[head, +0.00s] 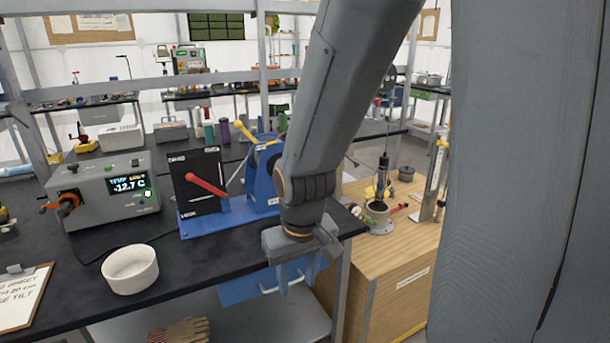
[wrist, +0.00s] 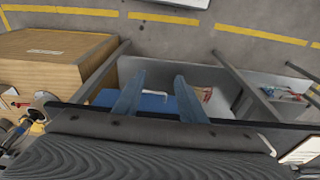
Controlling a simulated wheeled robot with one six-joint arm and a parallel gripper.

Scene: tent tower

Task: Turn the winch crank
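A blue winch-like stand (head: 262,178) is on the black bench, on a blue base plate. A yellow-tipped handle (head: 245,131) shows at its upper left; my arm hides its right side, and I cannot tell whether this handle is the crank. On the same base stands a black panel (head: 196,165) with a slanting red lever (head: 207,185). My gripper (head: 297,284) points down at the bench's front edge, right of and nearer than the stand, touching neither. In the wrist view my gripper (wrist: 159,76) has its two blue fingers apart with nothing held between them.
A grey box with a lit display (head: 128,185) and a white bowl (head: 130,270) are on the bench to the left. A wooden cabinet (head: 385,275) stands right of the bench.

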